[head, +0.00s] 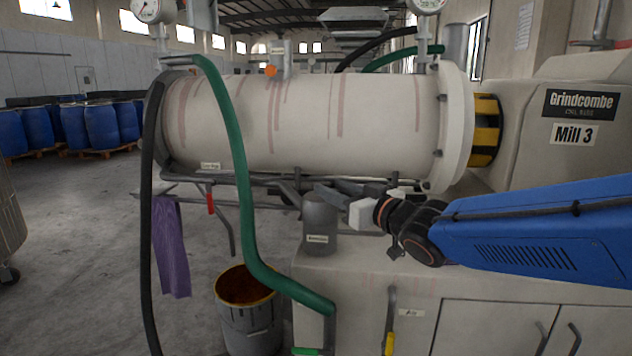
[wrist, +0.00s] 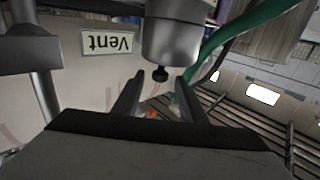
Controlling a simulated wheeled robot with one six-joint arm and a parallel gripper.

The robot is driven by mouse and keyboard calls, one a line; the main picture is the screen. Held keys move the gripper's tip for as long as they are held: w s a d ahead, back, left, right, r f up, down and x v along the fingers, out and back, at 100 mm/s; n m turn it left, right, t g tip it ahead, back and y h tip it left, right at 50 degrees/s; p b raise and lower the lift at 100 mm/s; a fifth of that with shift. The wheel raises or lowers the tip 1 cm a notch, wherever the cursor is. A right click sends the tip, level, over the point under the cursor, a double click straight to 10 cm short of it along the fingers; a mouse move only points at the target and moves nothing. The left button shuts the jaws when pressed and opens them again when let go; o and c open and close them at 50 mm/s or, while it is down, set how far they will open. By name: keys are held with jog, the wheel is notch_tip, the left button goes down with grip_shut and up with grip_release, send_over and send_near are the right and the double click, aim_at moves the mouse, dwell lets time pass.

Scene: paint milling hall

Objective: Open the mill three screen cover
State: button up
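The mill marked Mill 3 has a pale horizontal cylinder (head: 310,120). A bolted flange (head: 455,125) closes its right end. I cannot tell which part is the screen cover. My gripper (head: 347,203) is below the cylinder, just right of a grey canister (head: 320,212), partly lost among pipes and brackets. In the wrist view my gripper (wrist: 157,92) has its two fingers apart, with nothing between the tips. A grey metal cylinder with a black knob (wrist: 160,74) shows just beyond the fingertips. An upside-down Vent label (wrist: 107,43) is beside it.
A green hose (head: 236,140) and a black hose (head: 148,220) hang at the cylinder's left. A bucket (head: 250,325) stands below, with a purple cloth (head: 171,245) hanging nearby. Pipes and brackets crowd my gripper. Blue drums (head: 103,125) stand far left; the floor between is open.

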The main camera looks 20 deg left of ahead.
aim_at(322, 183)
jog(key=x, duration=0.7)
jog(key=shift+w+a, duration=0.2)
grip_shut()
